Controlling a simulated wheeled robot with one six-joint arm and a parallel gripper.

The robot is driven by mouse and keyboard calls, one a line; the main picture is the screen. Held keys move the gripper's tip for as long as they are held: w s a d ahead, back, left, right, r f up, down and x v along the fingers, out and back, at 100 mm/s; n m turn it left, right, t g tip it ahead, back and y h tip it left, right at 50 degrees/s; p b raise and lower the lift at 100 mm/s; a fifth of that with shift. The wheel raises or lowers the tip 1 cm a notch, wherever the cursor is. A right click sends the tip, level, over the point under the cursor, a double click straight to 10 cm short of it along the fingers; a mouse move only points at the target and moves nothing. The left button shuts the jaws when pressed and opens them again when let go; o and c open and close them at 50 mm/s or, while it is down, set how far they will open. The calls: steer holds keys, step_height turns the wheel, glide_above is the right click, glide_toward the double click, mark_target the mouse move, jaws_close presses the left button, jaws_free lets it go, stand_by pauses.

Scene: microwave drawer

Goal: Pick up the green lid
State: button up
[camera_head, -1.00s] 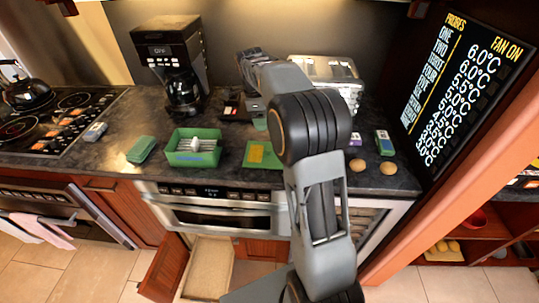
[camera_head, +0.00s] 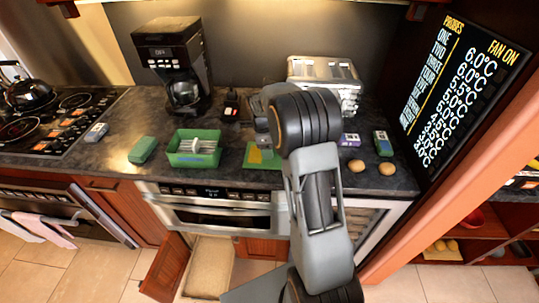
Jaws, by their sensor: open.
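A flat green piece with a yellow patch (camera_head: 254,158), which looks like the green lid, lies on the dark counter near its front edge. My gripper (camera_head: 263,146) is over it, pointing down, and hides part of it. The fingers are small here, and I cannot tell whether they touch the piece. The gripper is open and holds nothing that I can see. An open green box (camera_head: 181,159) with white items inside stands to the left. A closed-looking green block (camera_head: 142,150) lies further left.
A black coffee maker (camera_head: 172,60) and a steel toaster (camera_head: 325,78) stand at the back. Below, the microwave front (camera_head: 222,217) faces me.

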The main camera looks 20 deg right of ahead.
steer(key=shift+f, duration=0.25)
steer(key=c, duration=1)
steer(key=shift+r, duration=0.1)
